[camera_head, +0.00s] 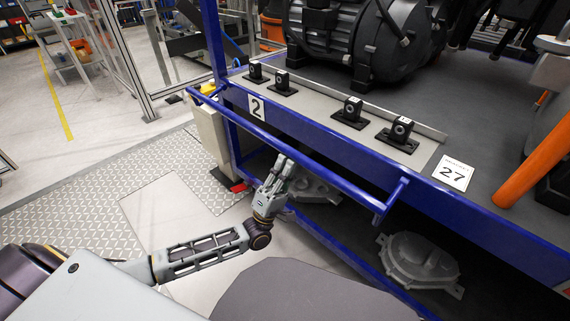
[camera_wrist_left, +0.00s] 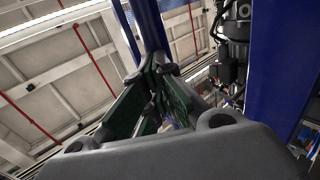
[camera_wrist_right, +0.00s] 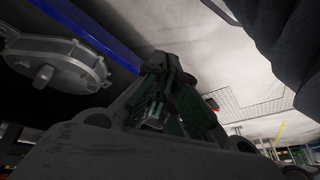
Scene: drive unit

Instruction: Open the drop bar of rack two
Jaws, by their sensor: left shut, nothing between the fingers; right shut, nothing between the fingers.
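The drop bar (camera_head: 300,150) of rack two is a blue tube running along the front of the blue rack, below the plate with the "2" label (camera_head: 256,107). My left gripper (camera_head: 284,163) points up just below the middle of the bar in the head view. Its fingers are shut and empty. In the left wrist view a blue bar (camera_wrist_left: 147,25) passes behind the left fingertips (camera_wrist_left: 160,62); I cannot tell whether they touch. My right gripper (camera_wrist_right: 158,65) shows only in the right wrist view, shut and empty, with a blue rail (camera_wrist_right: 90,30) beyond it.
Grey cast housings (camera_head: 418,262) lie on the lower shelf behind the bar. Black brackets (camera_head: 350,112) and a "27" label (camera_head: 453,174) are on the upper ledge. A large motor (camera_head: 350,40) stands above. Open floor (camera_head: 90,150) lies to the left.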

